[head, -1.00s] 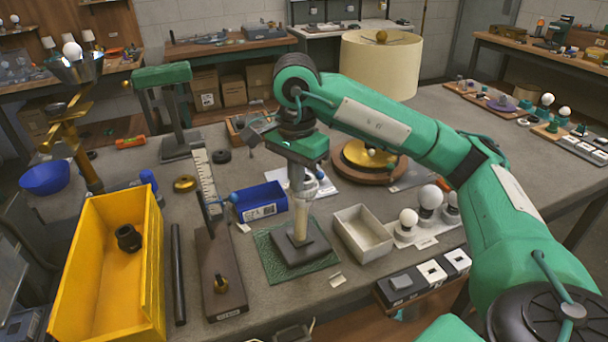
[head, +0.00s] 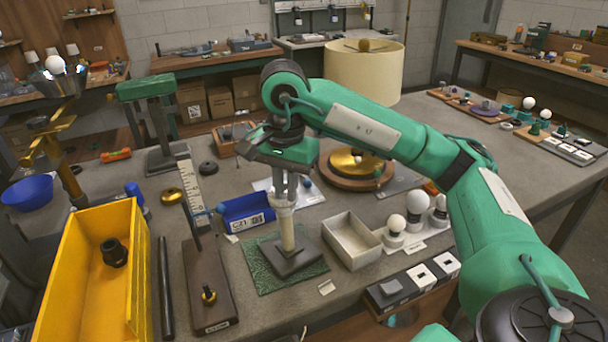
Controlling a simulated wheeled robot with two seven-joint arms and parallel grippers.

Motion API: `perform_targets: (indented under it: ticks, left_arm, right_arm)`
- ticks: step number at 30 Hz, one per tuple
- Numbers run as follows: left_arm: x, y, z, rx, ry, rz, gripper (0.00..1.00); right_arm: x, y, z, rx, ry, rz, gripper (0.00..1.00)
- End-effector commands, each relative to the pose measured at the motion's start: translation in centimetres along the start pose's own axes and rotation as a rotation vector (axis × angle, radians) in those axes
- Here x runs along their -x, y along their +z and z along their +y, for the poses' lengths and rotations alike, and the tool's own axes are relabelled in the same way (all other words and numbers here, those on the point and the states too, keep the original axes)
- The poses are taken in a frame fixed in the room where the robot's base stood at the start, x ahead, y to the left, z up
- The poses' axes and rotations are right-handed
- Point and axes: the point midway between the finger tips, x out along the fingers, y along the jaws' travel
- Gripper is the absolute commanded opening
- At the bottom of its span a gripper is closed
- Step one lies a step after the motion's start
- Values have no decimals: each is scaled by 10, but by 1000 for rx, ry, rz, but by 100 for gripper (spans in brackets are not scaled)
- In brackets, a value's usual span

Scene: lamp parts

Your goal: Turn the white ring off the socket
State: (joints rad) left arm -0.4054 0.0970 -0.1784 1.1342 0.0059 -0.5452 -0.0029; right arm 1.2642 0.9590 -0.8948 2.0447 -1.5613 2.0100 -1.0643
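A pale post (head: 287,234) stands on a dark square base (head: 289,257) on a green mat (head: 259,271). A whitish collar, which looks like the white ring (head: 281,202), sits at the top of the post. My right gripper (head: 285,190) points straight down over the post, its fingers at the collar. I cannot tell whether the fingers press on it or stand apart. The socket is mostly hidden by the fingers and the collar. My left gripper is not in view.
A blue bin (head: 247,212) stands close left of the post, and an empty grey tray (head: 352,240) close right. A large yellow bin (head: 84,290) and a wooden board with an upright scale (head: 208,287) are at the left.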

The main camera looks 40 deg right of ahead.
Motion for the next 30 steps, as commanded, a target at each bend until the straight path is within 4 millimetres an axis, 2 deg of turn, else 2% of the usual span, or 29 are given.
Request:
perform_targets:
  ticks: [1, 12, 22, 30]
  left_arm:
    - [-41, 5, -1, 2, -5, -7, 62]
    - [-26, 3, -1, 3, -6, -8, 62]
    - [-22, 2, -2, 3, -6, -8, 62]
    - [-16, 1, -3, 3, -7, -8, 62]
  right_arm:
    - [-26, 1, -1, -42, 2, 4, 14]
    - [-27, 8, -15, -447, 19, 31, 14]
    - [-28, 8, -20, -623, 25, 39, 14]
    - [-28, 1, -29, -955, 33, 43, 14]
